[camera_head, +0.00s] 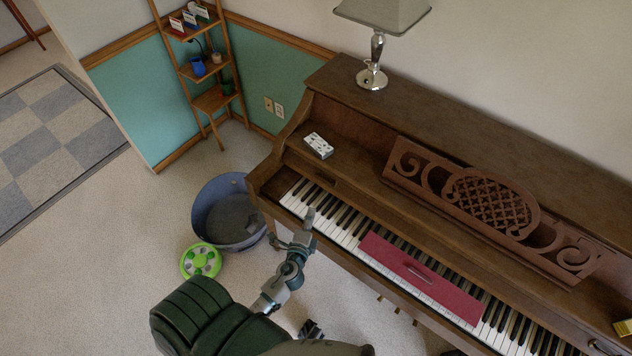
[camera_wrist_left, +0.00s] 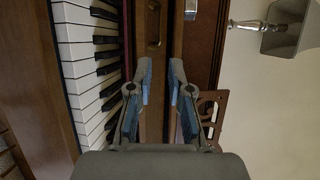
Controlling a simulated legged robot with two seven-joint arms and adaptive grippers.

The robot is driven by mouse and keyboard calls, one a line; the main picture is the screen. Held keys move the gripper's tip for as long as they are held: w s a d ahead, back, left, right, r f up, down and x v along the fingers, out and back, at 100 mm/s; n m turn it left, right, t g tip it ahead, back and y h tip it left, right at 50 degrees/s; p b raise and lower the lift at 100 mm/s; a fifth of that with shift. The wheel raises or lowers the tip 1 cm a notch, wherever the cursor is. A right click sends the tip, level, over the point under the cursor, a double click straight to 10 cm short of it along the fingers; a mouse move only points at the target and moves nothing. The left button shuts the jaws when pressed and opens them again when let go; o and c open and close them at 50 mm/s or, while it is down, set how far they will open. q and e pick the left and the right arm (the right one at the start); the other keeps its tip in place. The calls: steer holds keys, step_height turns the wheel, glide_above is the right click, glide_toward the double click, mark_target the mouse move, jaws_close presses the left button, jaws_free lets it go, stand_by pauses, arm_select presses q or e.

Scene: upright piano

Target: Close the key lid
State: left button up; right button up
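The piano's key lid (camera_head: 347,192) is open; it shows as a brown strip behind the exposed keys (camera_head: 335,218). In the left wrist view the lid (camera_wrist_left: 153,60) has a small recessed slot near the top. My left gripper (camera_head: 296,222) is over the front edge of the keyboard's left part. In the left wrist view its two fingers (camera_wrist_left: 163,68) stand apart with nothing between them, in front of the lid strip. Contact with the lid cannot be told. A dark shape (camera_head: 606,347) at the lower right may be part of my right gripper; its fingers cannot be made out.
A small white patterned box (camera_head: 318,146) sits behind the lid. A carved music stand (camera_head: 490,205) and a lamp (camera_head: 372,76) are farther back. A blue tub (camera_head: 228,232) and green toy (camera_head: 201,261) are on the floor.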

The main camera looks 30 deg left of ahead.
arm_select(q)
steer(key=x, duration=1.2)
steer(key=shift+d, duration=0.1)
steer(key=shift+x, duration=1.85)
arm_select(e)
steer(key=shift+w+r, duration=0.1)
steer(key=shift+w, duration=0.1)
steer(key=shift+s, duration=0.1)
arm_select(q)
steer(key=shift+s, duration=0.1)
jaws_close()
arm_select(e)
steer(key=shift+s+d, duration=0.15)
arm_select(q)
steer(key=shift+f, duration=0.1)
